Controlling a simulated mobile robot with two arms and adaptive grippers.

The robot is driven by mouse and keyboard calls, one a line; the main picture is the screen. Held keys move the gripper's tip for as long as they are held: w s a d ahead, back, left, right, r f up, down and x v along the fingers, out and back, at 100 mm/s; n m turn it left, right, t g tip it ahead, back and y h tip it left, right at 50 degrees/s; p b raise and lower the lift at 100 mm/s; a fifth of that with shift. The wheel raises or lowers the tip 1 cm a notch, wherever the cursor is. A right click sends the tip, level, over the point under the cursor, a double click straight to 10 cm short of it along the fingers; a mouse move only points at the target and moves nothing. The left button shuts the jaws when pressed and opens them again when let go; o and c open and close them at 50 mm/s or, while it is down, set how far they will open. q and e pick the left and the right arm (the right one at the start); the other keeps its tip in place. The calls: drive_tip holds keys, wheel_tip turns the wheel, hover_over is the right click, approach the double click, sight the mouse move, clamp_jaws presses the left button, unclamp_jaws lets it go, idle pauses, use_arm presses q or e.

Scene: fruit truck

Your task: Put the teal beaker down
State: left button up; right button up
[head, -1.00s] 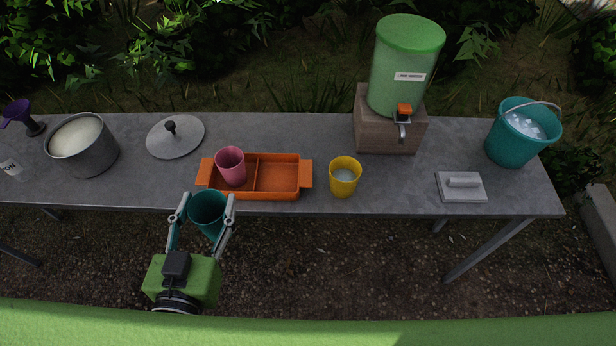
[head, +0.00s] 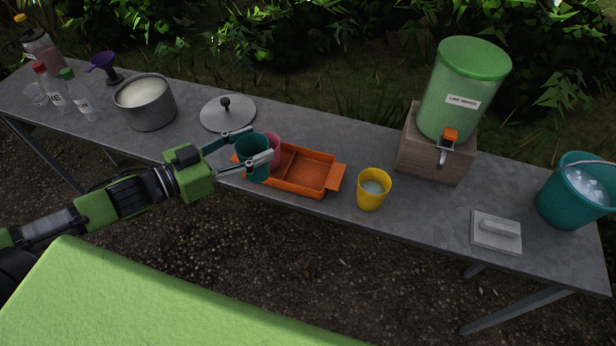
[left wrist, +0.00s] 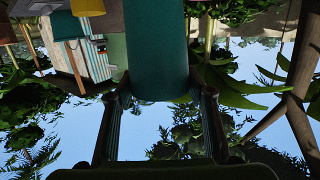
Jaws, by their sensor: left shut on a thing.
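The teal beaker (head: 252,160) is held upright between the fingers of my left gripper (head: 252,149), which is shut on it. In the head view it appears over the left end of the orange tray (head: 309,174), in front of the pink beaker (head: 273,150), which it partly hides. Whether the teal beaker touches the tray or the table is not clear. In the left wrist view the teal beaker (left wrist: 157,50) fills the space between the fingers. My right gripper is not in view.
A yellow beaker (head: 372,190) with pale liquid stands right of the tray. A lid (head: 229,116) and a pot (head: 145,103) are to the left. A green dispenser (head: 462,90) stands on a wooden block (head: 432,151) behind. The grey table (head: 330,126) has clear room behind the tray.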

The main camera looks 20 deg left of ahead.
sight(253, 146)
use_arm(q)
drive_tip(key=shift+w+a+r, duration=0.9)
drive_tip(key=shift+w+a, duration=0.05)
drive_tip(key=shift+w+r, duration=0.15)
drive_tip(key=shift+w, duration=0.2)
drive_tip(key=shift+w+d+f+b, duration=0.15)
drive_tip(key=shift+d+f+b, duration=0.05)
drive_tip(key=shift+d+b, duration=0.15)
drive_tip(key=w+d+f, duration=0.2)
drive_tip(key=d+f, duration=0.1)
drive_tip(key=f, duration=0.1)
drive_tip(key=w+d+f+p, duration=0.1)
drive_tip(key=w+d+f, duration=0.2)
drive_tip(key=d+f, duration=0.1)
drive_tip(key=w+d+f+p, duration=0.1)
drive_tip(key=w+d+f, duration=0.1)
drive_tip(key=d+f, duration=0.1)
drive_tip(key=shift+w+d+f, duration=0.15)
drive_tip(key=shift+w+f, duration=0.1)
drive_tip(key=shift+f, duration=0.5)
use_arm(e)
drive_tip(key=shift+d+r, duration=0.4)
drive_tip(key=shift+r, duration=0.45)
use_arm(q)
drive_tip(key=shift+f, duration=0.1)
drive_tip(key=o, duration=1)
drive_tip(key=shift+c, duration=0.2)
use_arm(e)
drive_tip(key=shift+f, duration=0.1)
